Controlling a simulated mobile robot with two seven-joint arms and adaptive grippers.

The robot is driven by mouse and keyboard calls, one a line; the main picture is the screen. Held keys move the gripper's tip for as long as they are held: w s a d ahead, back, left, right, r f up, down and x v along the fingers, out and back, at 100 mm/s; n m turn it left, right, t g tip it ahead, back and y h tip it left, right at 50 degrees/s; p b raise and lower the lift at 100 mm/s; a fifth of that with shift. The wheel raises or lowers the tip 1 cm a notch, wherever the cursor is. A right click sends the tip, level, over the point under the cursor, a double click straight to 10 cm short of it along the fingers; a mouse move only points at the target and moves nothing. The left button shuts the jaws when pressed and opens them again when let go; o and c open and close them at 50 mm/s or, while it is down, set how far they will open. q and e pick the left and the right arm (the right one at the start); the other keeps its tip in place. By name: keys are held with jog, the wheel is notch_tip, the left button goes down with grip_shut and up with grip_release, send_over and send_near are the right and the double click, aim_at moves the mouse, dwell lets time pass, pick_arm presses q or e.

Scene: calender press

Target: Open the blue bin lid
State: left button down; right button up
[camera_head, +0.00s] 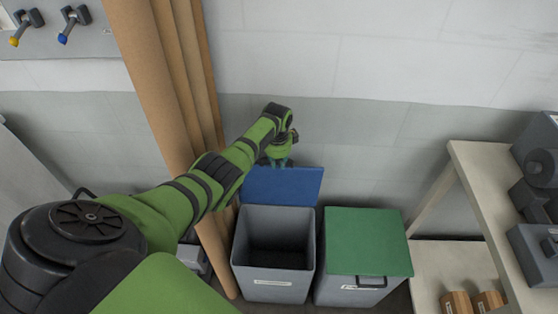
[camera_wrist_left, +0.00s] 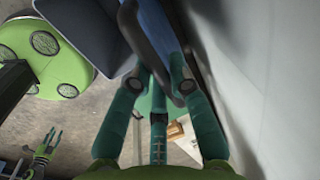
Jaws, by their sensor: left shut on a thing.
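The blue lid (camera_head: 285,187) of the left grey bin (camera_head: 273,282) is swung up at the bin's back, and the dark inside shows. My left gripper (camera_head: 279,162) is at the lid's upper edge, near the wall. In the left wrist view, the fingers of my left gripper (camera_wrist_left: 168,82) are shut on the edge of the blue lid (camera_wrist_left: 158,30). My right gripper (camera_wrist_left: 46,146) shows small at the lower left of that view, its fingers apart, away from the bin.
A second grey bin with a closed green lid (camera_head: 367,242) stands just right. Brown rolls (camera_head: 178,90) lean against the wall at left. A shelf unit (camera_head: 482,200) with dark equipment and small boxes (camera_head: 458,302) stands at right.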

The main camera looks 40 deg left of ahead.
pick_arm(q)
jog(key=shift+w+r, duration=0.1)
jog(key=shift+w, duration=0.05)
jog(key=c, duration=1.1)
grip_release()
jog(key=shift+s+d+r, duration=0.15)
jog(key=shift+s+r, duration=0.15)
jog(key=shift+r, duration=1.7)
jog(key=shift+s+d+r, duration=0.15)
jog(key=shift+s+r, duration=0.15)
jog(key=shift+r, duration=1.7)
jog(key=shift+s+d+r, duration=0.15)
jog(key=shift+s+r, duration=0.15)
jog(key=shift+r, duration=1.7)
